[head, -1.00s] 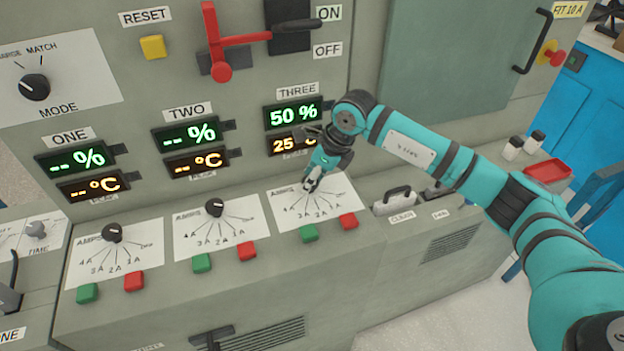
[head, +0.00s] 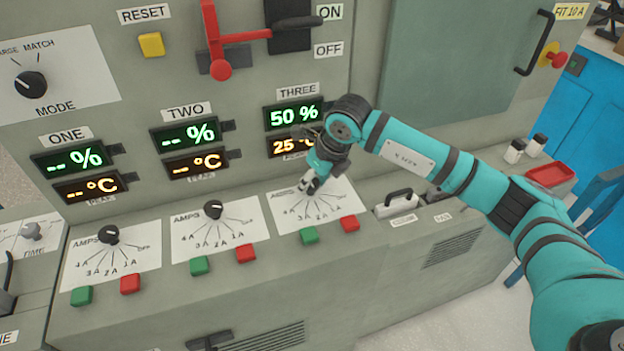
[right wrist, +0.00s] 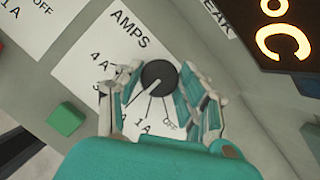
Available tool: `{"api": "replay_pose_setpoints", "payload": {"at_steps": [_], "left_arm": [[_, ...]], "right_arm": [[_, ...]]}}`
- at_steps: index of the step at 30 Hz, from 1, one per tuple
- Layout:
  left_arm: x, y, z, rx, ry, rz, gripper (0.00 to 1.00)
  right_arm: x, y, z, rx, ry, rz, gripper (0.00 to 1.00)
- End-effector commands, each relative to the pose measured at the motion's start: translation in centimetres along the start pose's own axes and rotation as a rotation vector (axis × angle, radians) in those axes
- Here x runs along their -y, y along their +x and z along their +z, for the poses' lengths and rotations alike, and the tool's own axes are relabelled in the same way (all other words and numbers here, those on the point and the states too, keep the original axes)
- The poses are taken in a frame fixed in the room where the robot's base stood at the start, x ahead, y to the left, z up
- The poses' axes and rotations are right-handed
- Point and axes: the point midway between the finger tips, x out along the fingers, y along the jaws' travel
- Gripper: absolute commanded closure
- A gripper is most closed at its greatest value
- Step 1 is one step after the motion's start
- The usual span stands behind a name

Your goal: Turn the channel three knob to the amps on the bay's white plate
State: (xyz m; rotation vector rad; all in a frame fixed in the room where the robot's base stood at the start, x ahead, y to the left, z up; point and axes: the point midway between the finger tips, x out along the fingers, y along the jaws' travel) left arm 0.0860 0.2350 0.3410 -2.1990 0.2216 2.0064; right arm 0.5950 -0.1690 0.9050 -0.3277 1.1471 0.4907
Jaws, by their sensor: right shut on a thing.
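The channel three knob (right wrist: 159,75) is round and dark, on a white plate marked AMPS (right wrist: 85,55). Its pale mark faces down-left in the right wrist view, toward the lines between 3 A and 1 A; the exact setting is hard to tell. My right gripper (right wrist: 165,90) is shut on the knob, one finger on each side. In the head view the right gripper (head: 309,186) covers the knob on the channel three plate (head: 340,196). Small white labels (head: 404,219) by a black handle are too small to read. My left gripper is not in view.
The channel three displays (head: 295,115) read 50 % and about 25 °C, just above the gripper. Green (head: 309,235) and red (head: 349,223) buttons sit below the plate. The channel two knob (head: 213,208) and channel one knob (head: 108,234) stand to the left.

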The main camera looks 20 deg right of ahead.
Motion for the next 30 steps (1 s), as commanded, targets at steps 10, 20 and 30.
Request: {"api": "replay_pose_setpoints", "payload": {"at_steps": [10, 20, 30], "left_arm": [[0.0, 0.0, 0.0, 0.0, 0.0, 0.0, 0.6], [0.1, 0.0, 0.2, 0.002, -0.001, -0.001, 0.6], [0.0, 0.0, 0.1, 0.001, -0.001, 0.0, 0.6]], "right_arm": [[0.1, -0.1, 0.1, 0.003, 0.0, -0.001, 0.38], [0.1, -0.9, 0.1, 0.002, 0.0, -0.002, 0.38], [0.1, -7.6, 0.1, 0.006, -0.001, -0.004, 0.38]]}}
